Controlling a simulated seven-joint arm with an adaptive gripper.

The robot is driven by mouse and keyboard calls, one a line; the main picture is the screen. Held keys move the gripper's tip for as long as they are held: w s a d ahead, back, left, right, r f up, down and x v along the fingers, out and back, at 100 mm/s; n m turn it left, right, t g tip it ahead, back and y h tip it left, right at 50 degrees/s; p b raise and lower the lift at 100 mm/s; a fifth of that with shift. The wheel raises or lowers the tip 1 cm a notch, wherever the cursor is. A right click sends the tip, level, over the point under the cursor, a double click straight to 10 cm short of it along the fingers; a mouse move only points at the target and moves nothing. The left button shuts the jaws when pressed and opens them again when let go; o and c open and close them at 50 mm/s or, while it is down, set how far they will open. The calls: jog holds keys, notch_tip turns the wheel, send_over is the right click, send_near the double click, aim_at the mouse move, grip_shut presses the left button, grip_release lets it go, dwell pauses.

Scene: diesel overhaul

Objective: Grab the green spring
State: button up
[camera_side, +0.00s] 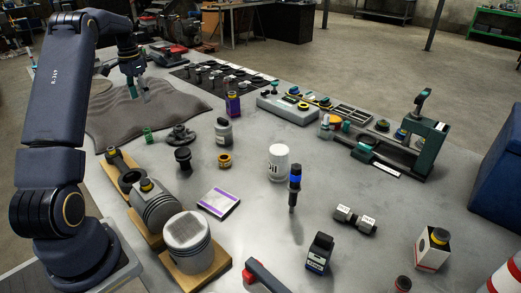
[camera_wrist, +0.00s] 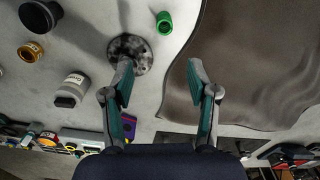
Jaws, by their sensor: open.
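The green spring (camera_side: 148,135) stands on the grey table near the edge of the dark cloth in the side view. It also shows in the wrist view (camera_wrist: 164,23), at the top, beyond the fingertips. My gripper (camera_side: 140,90) is above the cloth in the side view, apart from the spring and higher than it. In the wrist view my gripper (camera_wrist: 160,75) is open, with nothing between its fingers. Its left finger overlaps a mottled grey part on the table.
The mottled grey part (camera_side: 180,136) lies close beside the spring. A rumpled dark cloth (camera_side: 110,120) covers the table's left. A grey bottle (camera_side: 223,132), a black part (camera_side: 183,159) and an orange-brown ring (camera_side: 225,160) stand nearby. Large pistons (camera_side: 188,230) occupy the front left.

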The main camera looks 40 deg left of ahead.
aim_at(146, 129)
jog(key=f, duration=1.6)
jog(key=shift+s+a+f, duration=0.3)
jog(key=shift+a+f, duration=0.05)
grip_shut()
